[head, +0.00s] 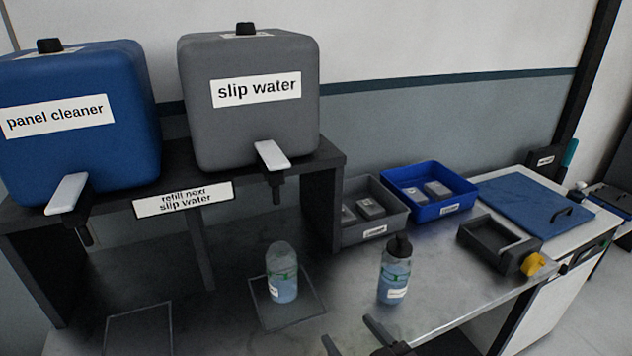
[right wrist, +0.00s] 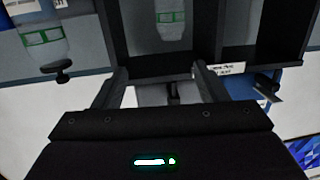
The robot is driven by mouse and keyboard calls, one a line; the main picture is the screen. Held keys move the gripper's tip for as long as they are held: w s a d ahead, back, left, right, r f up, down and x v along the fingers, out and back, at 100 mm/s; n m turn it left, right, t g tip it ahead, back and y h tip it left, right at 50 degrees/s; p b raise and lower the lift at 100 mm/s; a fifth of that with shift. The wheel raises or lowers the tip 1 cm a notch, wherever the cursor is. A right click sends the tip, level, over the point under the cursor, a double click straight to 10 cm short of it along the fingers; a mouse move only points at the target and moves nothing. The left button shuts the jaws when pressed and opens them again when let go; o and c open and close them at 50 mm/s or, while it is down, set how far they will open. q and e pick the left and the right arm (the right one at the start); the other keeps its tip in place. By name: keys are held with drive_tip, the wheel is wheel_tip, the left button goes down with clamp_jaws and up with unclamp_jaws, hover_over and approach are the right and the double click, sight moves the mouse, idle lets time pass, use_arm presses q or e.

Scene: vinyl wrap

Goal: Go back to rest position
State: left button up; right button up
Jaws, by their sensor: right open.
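My right gripper (head: 350,334) is at the bottom edge of the head view, in front of the table. Its two fingers are spread with nothing visible between them; it also shows in the right wrist view (right wrist: 162,80). An open-topped clear bottle (head: 282,278) stands upright in the outlined square below the slip water tap. A second bottle (head: 394,278) with a black top stands upright to its right. Both bottles are apart from the gripper and hold bluish liquid. Both appear upside down in the wrist view. My left gripper is not in view.
The blue panel cleaner tank (head: 100,150) and grey slip water tank (head: 215,125) sit on a dark shelf (head: 322,205). A grey bin (head: 392,218), a blue bin (head: 440,212), a dark tray (head: 487,252) and a yellow item (head: 533,264) are at right. The front-left outlined square is empty.

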drive_tip(key=s+d+f+m+g+h, duration=0.4)
drive_tip(key=s+d+f+g+h, duration=0.4)
drive_tip(key=s+d+f+g, duration=0.4)
drive_tip(key=s+f+x, duration=0.1)
drive_tip(key=s+x, duration=0.2)
drive_tip(key=x, duration=1)
drive_tip(key=s+f+x, duration=0.1)
drive_tip(key=s+x, duration=0.2)
drive_tip(key=x, duration=1)
drive_tip(key=s+d+f+g, duration=0.1)
drive_tip(key=s+d+f, duration=0.1)
drive_tip(key=s+f, duration=0.7)
drive_tip(key=s+d+f, duration=0.2)
drive_tip(key=s+f, duration=0.8)
drive_tip(key=s, duration=0.2)
drive_tip(key=shift+s+f+n+g, duration=0.2)
drive_tip(key=shift+n+g, duration=0.2)
